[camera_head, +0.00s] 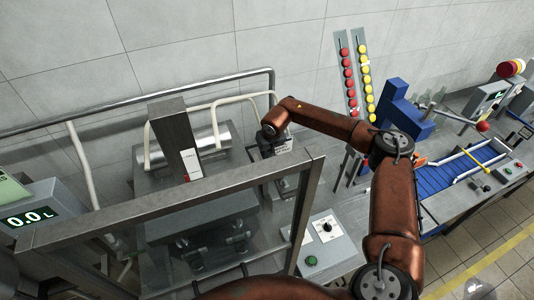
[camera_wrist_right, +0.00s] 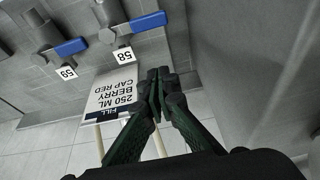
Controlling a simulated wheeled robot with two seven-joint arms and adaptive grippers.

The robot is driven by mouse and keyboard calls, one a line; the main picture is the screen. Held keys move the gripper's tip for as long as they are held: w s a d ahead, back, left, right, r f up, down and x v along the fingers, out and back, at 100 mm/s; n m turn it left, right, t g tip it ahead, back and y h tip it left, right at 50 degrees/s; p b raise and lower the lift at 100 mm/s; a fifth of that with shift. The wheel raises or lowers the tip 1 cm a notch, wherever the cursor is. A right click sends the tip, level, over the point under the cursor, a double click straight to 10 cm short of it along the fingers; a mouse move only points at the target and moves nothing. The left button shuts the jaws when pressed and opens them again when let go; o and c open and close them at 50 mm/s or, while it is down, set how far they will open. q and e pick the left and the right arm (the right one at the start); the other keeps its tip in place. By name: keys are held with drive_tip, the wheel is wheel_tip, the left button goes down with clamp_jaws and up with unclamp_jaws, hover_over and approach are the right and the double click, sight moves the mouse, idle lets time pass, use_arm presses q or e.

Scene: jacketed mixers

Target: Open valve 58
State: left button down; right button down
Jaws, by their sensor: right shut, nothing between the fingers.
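In the right wrist view, valve 58 has a grey body with a blue lever (camera_wrist_right: 140,28) sticking out to the right. Its white number tag (camera_wrist_right: 124,56) reads 58, upside down in this view. My right gripper (camera_wrist_right: 158,75) is shut and empty, with its fingertips below the blue lever in the picture and apart from it. In the head view my right gripper (camera_head: 268,137) is small and dark, at the end of the brown arm near the mixer frame. Valve 58 cannot be made out in the head view. My left gripper is not in view.
Valve 59 with its blue lever (camera_wrist_right: 70,48) stands left of valve 58 in the wrist view. A metal frame (camera_head: 180,217) crosses the front of the mixer. A control box (camera_head: 325,240) stands right of it.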

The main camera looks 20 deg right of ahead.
drive_tip(key=f+p, duration=0.1)
drive_tip(key=f, duration=0.1)
drive_tip(key=s+f+p, duration=0.1)
drive_tip(key=f, duration=0.1)
drive_tip(key=s+f+p, duration=0.1)
drive_tip(key=f, duration=0.1)
drive_tip(key=shift+a, duration=0.1)
